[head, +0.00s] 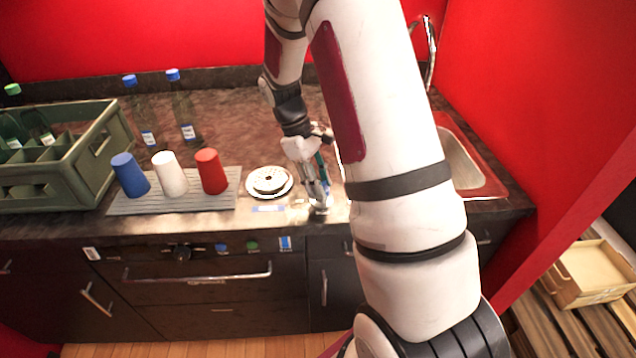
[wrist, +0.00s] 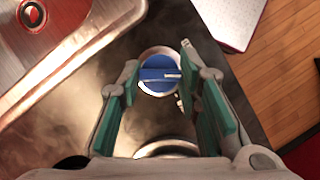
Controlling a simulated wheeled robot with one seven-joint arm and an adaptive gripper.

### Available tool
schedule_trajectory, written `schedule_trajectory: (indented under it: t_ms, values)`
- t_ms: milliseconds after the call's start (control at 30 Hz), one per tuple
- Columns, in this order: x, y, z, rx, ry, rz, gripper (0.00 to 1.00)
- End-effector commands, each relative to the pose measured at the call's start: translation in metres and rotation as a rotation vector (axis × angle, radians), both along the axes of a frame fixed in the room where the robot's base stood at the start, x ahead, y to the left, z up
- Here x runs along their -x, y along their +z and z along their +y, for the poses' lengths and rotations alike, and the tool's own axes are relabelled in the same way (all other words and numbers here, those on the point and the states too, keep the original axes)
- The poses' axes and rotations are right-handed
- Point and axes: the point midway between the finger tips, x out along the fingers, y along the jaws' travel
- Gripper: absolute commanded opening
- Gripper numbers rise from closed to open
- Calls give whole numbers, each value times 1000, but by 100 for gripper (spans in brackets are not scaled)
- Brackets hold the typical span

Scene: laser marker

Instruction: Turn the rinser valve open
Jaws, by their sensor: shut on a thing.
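The rinser valve has a round blue knob (wrist: 160,73) with a raised bar across it, set in a metal collar. It shows between the fingers of my gripper (wrist: 158,78) in the wrist view. The green-padded fingers stand on either side of the knob and are shut on it. The bar lies roughly level across the wrist picture. In the head view my gripper (head: 318,196) points down at the counter's front edge, and the knob is hidden there. A metal ring (wrist: 166,147) shows below the knob in the wrist view, partly hidden.
Blue (head: 130,174), white (head: 169,173) and red (head: 211,171) cups stand upside down on a ribbed mat (head: 150,208). A green crate (head: 75,165) is far left. A sink (head: 462,160) lies right, behind my arm.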

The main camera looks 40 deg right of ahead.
Motion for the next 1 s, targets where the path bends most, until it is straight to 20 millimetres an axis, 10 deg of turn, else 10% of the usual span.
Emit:
schedule_trajectory:
  t_ms: [1000]
  values:
    - [0,0,-5,0,-874,-2,3]
